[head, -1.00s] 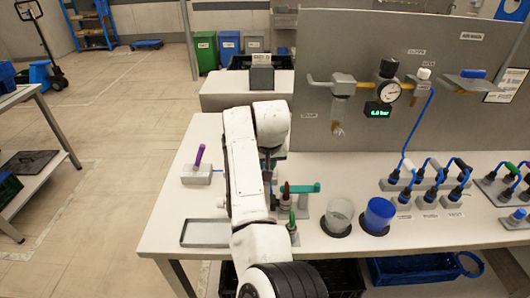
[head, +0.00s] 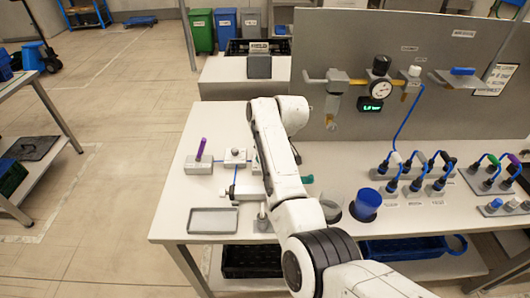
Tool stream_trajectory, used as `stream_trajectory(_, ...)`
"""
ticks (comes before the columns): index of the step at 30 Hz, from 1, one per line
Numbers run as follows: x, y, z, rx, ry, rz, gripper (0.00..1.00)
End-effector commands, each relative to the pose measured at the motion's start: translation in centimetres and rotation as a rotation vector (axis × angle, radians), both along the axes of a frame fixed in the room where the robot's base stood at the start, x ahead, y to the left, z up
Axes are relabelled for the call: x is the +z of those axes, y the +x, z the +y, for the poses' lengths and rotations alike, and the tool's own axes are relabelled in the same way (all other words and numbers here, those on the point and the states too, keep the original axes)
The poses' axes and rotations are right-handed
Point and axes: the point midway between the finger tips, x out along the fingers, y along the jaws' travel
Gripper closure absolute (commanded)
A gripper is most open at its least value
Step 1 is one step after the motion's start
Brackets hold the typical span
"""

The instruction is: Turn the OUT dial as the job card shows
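No label reading OUT is legible, so I cannot tell which dial it is. A small light block with a round knob on top (head: 235,156) stands on the bench, left of my arm. Blue tubing runs from it to a grey block with a purple lever (head: 201,150) and down to a pale cylinder-like unit (head: 243,191). On the back panel a black knob (head: 380,65) sits above a round gauge (head: 380,89) and a green-lit display (head: 370,104). A white card (head: 494,80) at the panel's right is unreadable. My gripper is hidden behind my arm.
An empty grey tray (head: 214,220) lies at the bench's front left. Several hose plugs (head: 415,180) fill the right side.

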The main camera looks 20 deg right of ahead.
Motion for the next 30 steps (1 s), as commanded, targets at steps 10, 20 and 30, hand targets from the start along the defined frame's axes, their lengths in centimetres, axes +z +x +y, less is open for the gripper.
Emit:
stream_trajectory(10, 0.04, 0.05, 0.06, 0.016, 0.001, -0.002, 1.00)
stream_trajectory(20, 0.05, 0.05, 0.03, 0.015, 0.000, -0.001, 0.56)
stream_trajectory(30, 0.12, 0.00, -0.01, 0.014, 0.000, -0.001, 0.48)
